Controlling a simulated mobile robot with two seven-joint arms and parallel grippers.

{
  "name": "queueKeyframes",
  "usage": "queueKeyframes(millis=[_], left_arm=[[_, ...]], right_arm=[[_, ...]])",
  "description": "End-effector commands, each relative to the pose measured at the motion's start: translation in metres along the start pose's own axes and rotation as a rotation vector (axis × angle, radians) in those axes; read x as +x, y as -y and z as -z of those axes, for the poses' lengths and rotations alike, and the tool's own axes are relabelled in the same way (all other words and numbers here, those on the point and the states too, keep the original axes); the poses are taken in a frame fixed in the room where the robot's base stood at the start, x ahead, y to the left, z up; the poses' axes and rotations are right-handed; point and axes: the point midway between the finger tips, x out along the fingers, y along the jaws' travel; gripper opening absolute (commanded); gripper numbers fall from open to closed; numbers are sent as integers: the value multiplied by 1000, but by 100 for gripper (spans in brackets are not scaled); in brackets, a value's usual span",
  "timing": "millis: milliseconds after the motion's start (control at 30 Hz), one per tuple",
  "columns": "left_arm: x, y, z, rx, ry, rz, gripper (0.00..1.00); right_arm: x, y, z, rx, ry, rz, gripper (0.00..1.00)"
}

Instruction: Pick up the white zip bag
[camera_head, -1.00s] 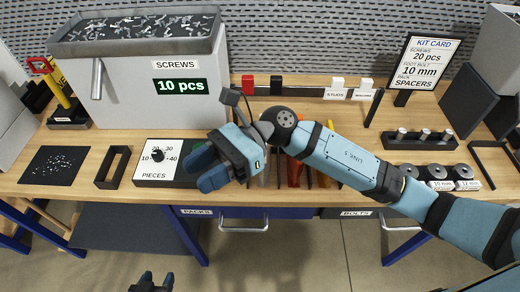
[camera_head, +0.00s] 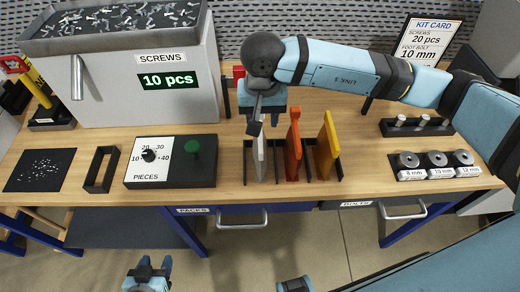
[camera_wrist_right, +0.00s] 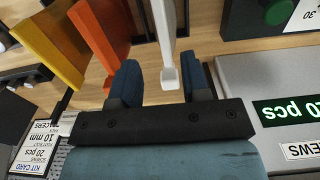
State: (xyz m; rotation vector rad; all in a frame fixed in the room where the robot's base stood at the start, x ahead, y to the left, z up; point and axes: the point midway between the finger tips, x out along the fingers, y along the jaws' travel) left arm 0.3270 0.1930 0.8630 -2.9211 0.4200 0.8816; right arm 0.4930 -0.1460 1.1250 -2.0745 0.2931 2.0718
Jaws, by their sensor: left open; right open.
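The white zip bag (camera_head: 258,160) stands upright, edge-on, in the left slot of a dark rack (camera_head: 335,172) on the bench. My right gripper (camera_head: 258,118) is above it, pointing down; its fingers are partly hidden in the head view. In the right wrist view, the fingers of my right gripper (camera_wrist_right: 162,82) are open, with the white zip bag (camera_wrist_right: 164,35) showing edge-on between them. Whether either finger touches it I cannot tell. My left gripper (camera_head: 148,270) is open and empty at the bottom of the head view, below the bench front.
A red-orange bag (camera_head: 293,150) and a yellow bag (camera_head: 327,148) stand in the rack just right of the white one. A pieces box (camera_head: 170,178) with a dial and green button is to the left. The screws bin (camera_head: 120,90) stands behind.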

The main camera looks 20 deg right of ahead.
Motion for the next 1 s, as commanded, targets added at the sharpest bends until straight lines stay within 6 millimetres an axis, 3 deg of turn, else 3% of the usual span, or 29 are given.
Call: queueKeyframes(millis=[333, 600, 867, 900, 1000], left_arm=[[-7, 1, 10, 2, 0, 3, 51], [-14, 7, 21, 5, -7, 15, 51], [-14, 6, 19, 2, -4, 15, 51], [-14, 5, 19, 2, -3, 14, 51], [-14, 4, 18, 1, -1, 13, 51]], right_arm=[[31, 2, 0, 1, 5, 0, 43], [69, 3, 2, 3, 4, 1, 43], [74, 4, 2, 1, 1, 2, 43], [74, 4, 2, 1, 1, 2, 40], [74, 4, 2, 1, 1, 2, 17]])
